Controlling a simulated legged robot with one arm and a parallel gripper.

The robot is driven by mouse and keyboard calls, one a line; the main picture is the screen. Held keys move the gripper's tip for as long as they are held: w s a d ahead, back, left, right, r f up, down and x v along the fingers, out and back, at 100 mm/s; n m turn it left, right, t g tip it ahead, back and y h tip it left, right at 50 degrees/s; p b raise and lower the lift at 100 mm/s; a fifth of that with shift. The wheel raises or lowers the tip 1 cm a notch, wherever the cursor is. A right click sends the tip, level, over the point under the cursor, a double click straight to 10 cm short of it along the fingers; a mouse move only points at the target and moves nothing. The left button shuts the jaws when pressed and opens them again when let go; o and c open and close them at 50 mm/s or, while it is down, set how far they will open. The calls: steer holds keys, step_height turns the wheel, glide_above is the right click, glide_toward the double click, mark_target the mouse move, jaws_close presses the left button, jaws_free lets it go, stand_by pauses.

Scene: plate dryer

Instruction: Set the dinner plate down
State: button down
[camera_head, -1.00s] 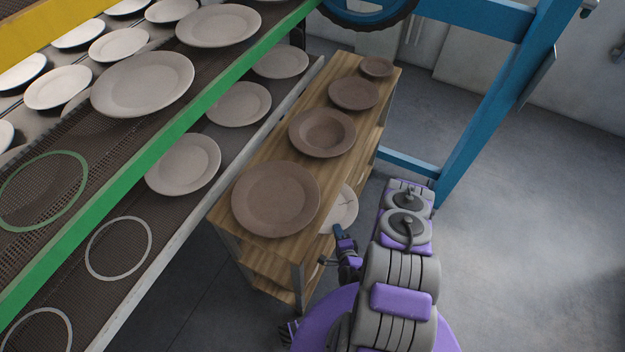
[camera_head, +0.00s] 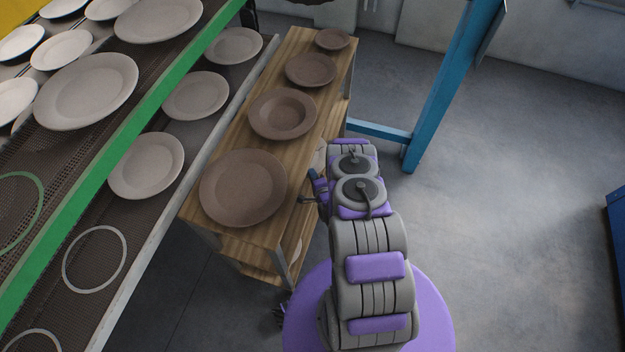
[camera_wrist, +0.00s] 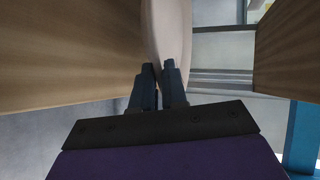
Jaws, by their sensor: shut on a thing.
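My gripper (camera_wrist: 160,85) is shut on the edge of a pale plate (camera_wrist: 168,30) in the wrist view. The plate shows nearly edge-on, between wooden boards (camera_wrist: 60,50) to its left and right. In the head view my gripper (camera_head: 312,192) is at the right side of the wooden rack, beside the big brown plate on top. Only a pale sliver of the held plate (camera_head: 319,158) shows there, past the rack's edge; the rest is hidden. I cannot tell whether it touches a board.
The wooden rack (camera_head: 225,130) carries a row of brown plates, the largest (camera_head: 243,188) in front. At left, a mesh dryer with a green rail (camera_head: 140,126) holds several pale plates and empty rings (camera_head: 64,268). A blue post (camera_head: 450,90) stands behind right.

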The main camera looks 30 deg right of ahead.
mark_target(310, 184)
steer(key=shift+w+f, duration=0.1)
steer(key=shift+w, duration=0.3)
steer(key=f+b, duration=0.1)
steer(key=a+f, duration=0.1)
steer(key=f, duration=0.1)
steer(key=shift+a+b, duration=0.15)
steer(key=shift+b, duration=0.2)
steer(key=shift+r, duration=0.1)
steer(key=c, duration=1.2)
jaws_free()
steer(key=shift+s+d, duration=0.1)
steer(key=shift+d, duration=0.45)
steer(key=shift+c, duration=0.2)
steer(key=shift+o, duration=0.4)
steer(key=shift+a, duration=0.35)
steer(key=p+v, duration=0.2)
steer(key=v, duration=1)
steer(key=shift+d, duration=0.15)
